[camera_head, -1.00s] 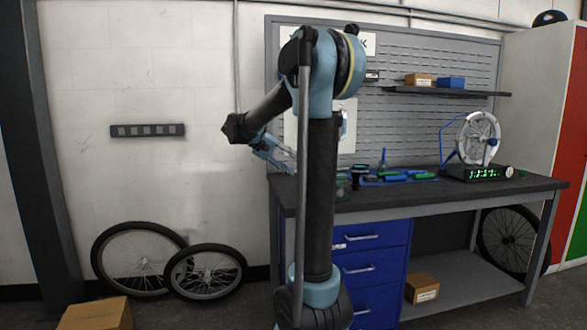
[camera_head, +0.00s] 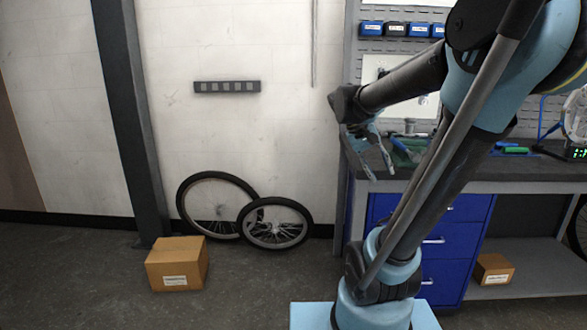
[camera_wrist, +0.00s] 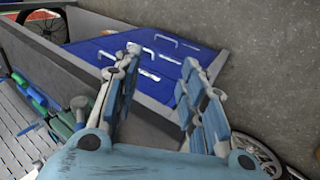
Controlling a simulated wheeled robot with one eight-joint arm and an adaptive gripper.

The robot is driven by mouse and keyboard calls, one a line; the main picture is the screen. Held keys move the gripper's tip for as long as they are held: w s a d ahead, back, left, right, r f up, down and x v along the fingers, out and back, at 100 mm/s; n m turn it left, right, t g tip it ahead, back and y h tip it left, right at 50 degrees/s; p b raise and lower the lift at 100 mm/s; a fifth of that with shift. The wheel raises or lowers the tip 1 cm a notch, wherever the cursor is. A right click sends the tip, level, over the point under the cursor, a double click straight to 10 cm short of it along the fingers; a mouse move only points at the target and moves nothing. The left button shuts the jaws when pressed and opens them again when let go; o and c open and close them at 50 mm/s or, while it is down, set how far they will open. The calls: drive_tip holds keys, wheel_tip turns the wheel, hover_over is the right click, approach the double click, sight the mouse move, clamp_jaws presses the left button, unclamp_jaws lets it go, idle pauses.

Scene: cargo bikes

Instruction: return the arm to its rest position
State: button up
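My arm stands at the right of the head view, with its upper part bent back to the left toward the wrist. My gripper (camera_head: 378,170) hangs from the wrist just in front of the workbench's left end, fingers pointing downward. In the wrist view my gripper (camera_wrist: 162,62) has its two blue fingers spread apart with an empty gap between them. The bench's blue drawers (camera_wrist: 158,70) show beyond the fingers. Nothing is held. Part of the workbench (camera_head: 470,172) is hidden behind my arm.
Two bicycle wheels (camera_head: 275,223) lean on the wall at left of the bench. A cardboard box (camera_head: 177,265) sits on the floor in front of them, beside a dark pillar (camera_head: 130,110). Another box (camera_head: 493,269) is on the bench's lower shelf. Floor between is clear.

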drive_tip(key=s+a+f+t+y, duration=0.1)
drive_tip(key=s+a+f+y, duration=0.2)
drive_tip(key=s+f, duration=0.4)
drive_tip(key=s+a+f+n+y, duration=0.1)
drive_tip(key=s+a+f+y, duration=0.2)
drive_tip(key=s+a+f, duration=0.2)
wheel_tip(320, 180, down, 5)
drive_tip(key=s, duration=0.2)
drive_tip(key=shift+s+r+t, duration=0.15)
drive_tip(key=shift+s+t, duration=0.2)
drive_tip(key=shift+t, duration=0.05)
drive_tip(key=shift+w+f, duration=0.2)
drive_tip(key=shift+w, duration=0.25)
